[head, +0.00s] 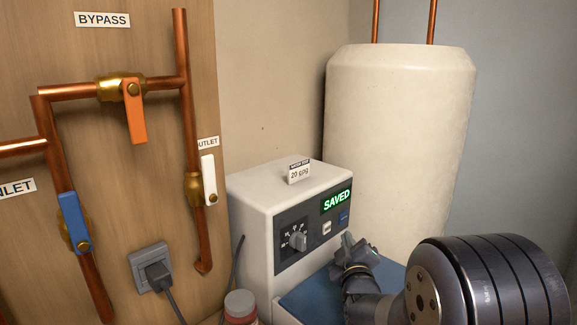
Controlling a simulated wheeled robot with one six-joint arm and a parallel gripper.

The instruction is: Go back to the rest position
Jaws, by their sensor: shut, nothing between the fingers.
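My gripper (345,243) is at the lower middle right of the head view, just in front of the control box's (250,225) front panel, near its right-hand buttons. It is shut and holds nothing. I cannot tell whether its tip touches the panel. The white box has a dial (298,240), a light button (327,228), a blue button (344,217) and a green display (337,201) reading "SAVED". My thick dark arm link fills the lower right corner.
A cream tank (400,140) stands behind the box. Left, a wooden panel (60,65) carries copper pipes with orange (136,118), blue (74,222) and white (208,180) valve handles. A plugged socket (151,268) and a red jar (240,308) are low down. A blue surface (305,298) lies before the box.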

